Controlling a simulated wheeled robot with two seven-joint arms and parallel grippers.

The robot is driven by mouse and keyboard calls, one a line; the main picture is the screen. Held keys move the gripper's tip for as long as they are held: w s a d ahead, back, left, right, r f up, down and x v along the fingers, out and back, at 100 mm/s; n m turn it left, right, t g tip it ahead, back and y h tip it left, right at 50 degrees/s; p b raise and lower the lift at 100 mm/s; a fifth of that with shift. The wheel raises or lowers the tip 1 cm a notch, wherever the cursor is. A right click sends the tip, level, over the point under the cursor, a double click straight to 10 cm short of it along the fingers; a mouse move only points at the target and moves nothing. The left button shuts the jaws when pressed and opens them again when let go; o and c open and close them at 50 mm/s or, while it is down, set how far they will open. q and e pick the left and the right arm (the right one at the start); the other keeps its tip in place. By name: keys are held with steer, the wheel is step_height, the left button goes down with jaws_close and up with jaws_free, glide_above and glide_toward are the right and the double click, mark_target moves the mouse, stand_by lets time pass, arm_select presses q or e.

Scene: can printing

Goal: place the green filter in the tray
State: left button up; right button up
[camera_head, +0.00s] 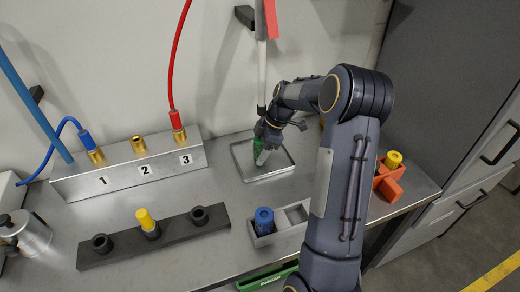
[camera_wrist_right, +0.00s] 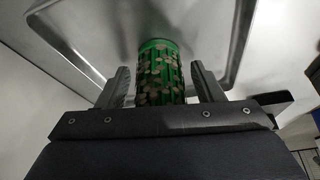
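The green filter (camera_head: 257,145) is a green cylinder with a pattern of holes, seen close up in the right wrist view (camera_wrist_right: 160,72). It is over the inside of the shallow metal tray (camera_head: 236,158), and its far end appears to rest on the tray floor. The tray's raised rim also shows in the right wrist view (camera_wrist_right: 62,38). My right gripper (camera_head: 264,152) is at the tray, with its fingers (camera_wrist_right: 160,88) on either side of the filter and a narrow gap showing at each side. My left gripper is not in view.
A block with fittings numbered 1 to 3 (camera_head: 130,168) stands left of the tray. A dark rack (camera_head: 180,232) holds a yellow piece (camera_head: 146,218). A grey holder with a blue cylinder (camera_head: 264,220) and an orange holder (camera_head: 388,184) stand nearer and right.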

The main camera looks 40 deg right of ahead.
steer(key=shift+r, duration=0.1)
steer(key=shift+d+r, duration=0.1)
steer(key=shift+r, duration=0.1)
steer(key=v, duration=0.3)
steer(key=shift+f, duration=0.1)
steer(key=s+d+b, duration=0.1)
steer(key=d, duration=0.2)
steer(key=s+d+b, duration=0.1)
steer(key=s+d, duration=0.1)
steer(key=d, duration=0.1)
steer(key=s+d, duration=0.2)
steer(key=d, duration=0.1)
steer(key=shift+d+f+b, duration=0.15)
steer(key=shift+f+b, duration=0.05)
steer(key=shift+b, duration=0.2)
steer(key=shift+s+d, duration=0.35)
steer(key=shift+d, duration=0.2)
